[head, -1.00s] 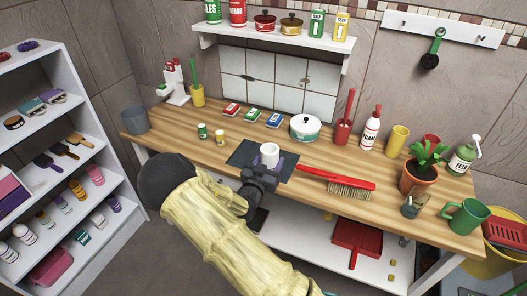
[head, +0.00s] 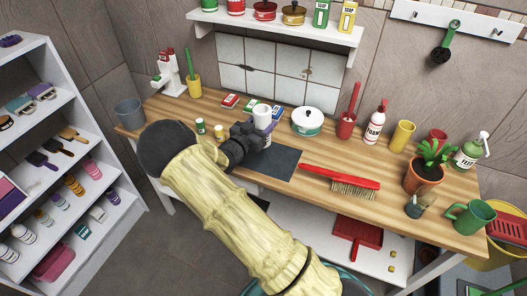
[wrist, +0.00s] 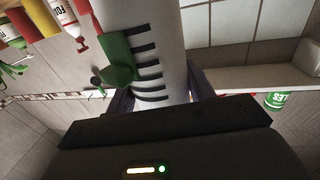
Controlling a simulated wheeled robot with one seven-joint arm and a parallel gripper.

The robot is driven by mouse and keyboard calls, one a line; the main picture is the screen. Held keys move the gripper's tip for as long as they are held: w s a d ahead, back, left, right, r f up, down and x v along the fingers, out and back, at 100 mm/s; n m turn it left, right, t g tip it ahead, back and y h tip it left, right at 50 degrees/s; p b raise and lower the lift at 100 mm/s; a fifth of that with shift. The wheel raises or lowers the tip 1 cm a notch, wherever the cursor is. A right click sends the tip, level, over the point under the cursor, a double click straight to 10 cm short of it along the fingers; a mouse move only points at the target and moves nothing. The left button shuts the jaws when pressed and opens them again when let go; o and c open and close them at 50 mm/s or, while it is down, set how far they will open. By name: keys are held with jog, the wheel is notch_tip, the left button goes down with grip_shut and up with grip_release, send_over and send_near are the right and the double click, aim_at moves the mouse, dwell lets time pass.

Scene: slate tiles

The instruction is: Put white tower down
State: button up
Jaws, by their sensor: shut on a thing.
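The white tower (head: 262,111) is a white cylinder in my gripper (head: 255,136), upright or nearly so in the head view. The mat looks bare.
Small boxes, including a red one (head: 230,101), lie just behind the tower. Two small jars, one green (head: 200,126), stand to its left. A red brush (head: 340,180) lies right of the mat. The shelf (head: 285,28) hangs above the back.

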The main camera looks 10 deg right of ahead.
notch_tip(320, 180, down, 5)
jog(key=shift+w+a+f+p, duration=0.15)
jog(key=shift+f+p, duration=0.05)
jog(key=shift+p, duration=0.15)
jog(key=shift+f+p, duration=0.3)
jog(key=shift+f, duration=1.8)
jog(key=shift+f, duration=0.2)
jog(key=o, duration=1)
jog(key=shift+r, duration=0.2)
